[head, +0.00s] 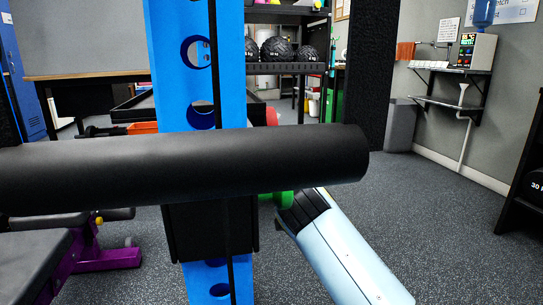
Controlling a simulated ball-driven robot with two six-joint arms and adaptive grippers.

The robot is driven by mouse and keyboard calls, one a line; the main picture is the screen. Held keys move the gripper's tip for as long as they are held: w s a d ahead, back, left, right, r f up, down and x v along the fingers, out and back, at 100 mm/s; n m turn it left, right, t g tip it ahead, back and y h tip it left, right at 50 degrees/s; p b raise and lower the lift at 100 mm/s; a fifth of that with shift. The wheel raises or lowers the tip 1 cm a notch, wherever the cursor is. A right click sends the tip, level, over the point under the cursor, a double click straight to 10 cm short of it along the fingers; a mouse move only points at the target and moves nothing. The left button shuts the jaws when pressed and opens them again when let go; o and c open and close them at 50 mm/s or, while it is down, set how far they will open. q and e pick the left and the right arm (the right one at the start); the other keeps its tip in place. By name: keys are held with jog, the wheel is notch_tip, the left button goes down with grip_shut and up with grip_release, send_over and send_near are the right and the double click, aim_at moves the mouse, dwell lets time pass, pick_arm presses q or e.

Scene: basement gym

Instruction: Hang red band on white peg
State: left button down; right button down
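I cannot make out a red band or a white peg in the head view. A small red rounded shape (271,116) shows just above the black padded bar, beside the blue upright, but I cannot tell what it is. A light blue and black arm link, which looks like my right arm, comes in from the lower right and runs up toward the bar. No gripper fingers show at its upper end; the bar and upright may hide them. My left gripper is not in view.
The thick black bar (180,168) crosses close in front of me. The blue upright with holes (200,60) stands behind it. A green rounded thing (284,198) sits beneath the bar. A purple-framed bench (110,258) is lower left. The floor (440,215) at right is open.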

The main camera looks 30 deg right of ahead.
dwell(0.4)
jog(key=c, duration=1)
grip_release()
jog(key=shift+c, duration=0.2)
